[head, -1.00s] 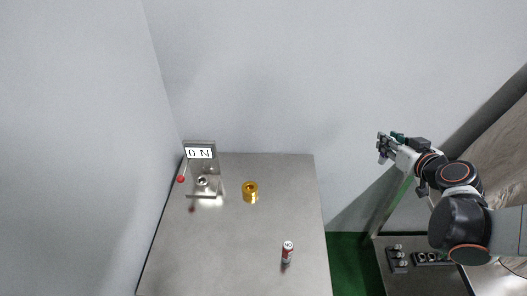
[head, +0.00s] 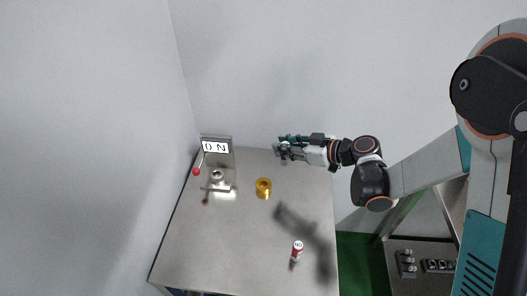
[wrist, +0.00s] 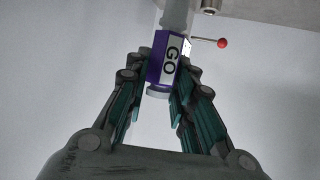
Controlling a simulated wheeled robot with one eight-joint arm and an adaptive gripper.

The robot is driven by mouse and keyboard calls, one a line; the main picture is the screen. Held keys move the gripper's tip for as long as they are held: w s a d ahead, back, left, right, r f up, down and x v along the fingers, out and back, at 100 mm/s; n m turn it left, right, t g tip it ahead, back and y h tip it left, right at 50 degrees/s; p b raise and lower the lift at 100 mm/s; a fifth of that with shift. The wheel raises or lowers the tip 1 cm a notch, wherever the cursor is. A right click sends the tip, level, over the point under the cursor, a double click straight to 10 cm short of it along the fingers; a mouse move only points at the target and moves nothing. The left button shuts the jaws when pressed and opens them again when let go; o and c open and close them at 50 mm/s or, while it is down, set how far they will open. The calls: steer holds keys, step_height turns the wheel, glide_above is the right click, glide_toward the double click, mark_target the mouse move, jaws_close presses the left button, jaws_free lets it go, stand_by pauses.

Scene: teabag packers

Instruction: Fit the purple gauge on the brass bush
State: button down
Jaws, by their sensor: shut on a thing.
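The purple gauge (wrist: 154,68) has a white face marked GO and a pale grey cylindrical end at the top of the wrist view. My gripper (wrist: 162,80) is shut on its purple middle. In the head view my gripper (head: 280,149) is raised by the back right of the table, and the gauge is hard to make out there. The brass bush (head: 263,193) is a gold ring-shaped piece with a dark hole on top, standing upright on the table. My gripper is behind and slightly right of it in the picture, apart from it.
A metal press-like stand (head: 218,165) with a "0 N" display and a red-ball lever (head: 196,171) stands left of the bush. A red and white cylinder (head: 297,252) marked NO stands at the front right. The grey table (head: 225,245) is otherwise clear, with walls behind and left.

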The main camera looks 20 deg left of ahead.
steer(key=s+a+f+n+g, duration=0.1)
steer(key=s+a+n+g, duration=0.1)
steer(key=s+a, duration=0.2)
steer(key=shift+a+f+g, duration=0.2)
steer(key=shift+a+g, duration=0.1)
steer(key=shift+a, duration=0.5)
steer(key=shift+w+f+b, duration=0.1)
steer(key=shift+f+b, duration=2.5)
steer(key=shift+f, duration=0.3)
steer(key=shift+b, duration=0.6)
steer(key=shift+f+b, duration=1.45)
steer(key=shift+f, duration=0.3)
steer(key=c, duration=1.3)
jaws_free()
steer(key=shift+d, duration=0.1)
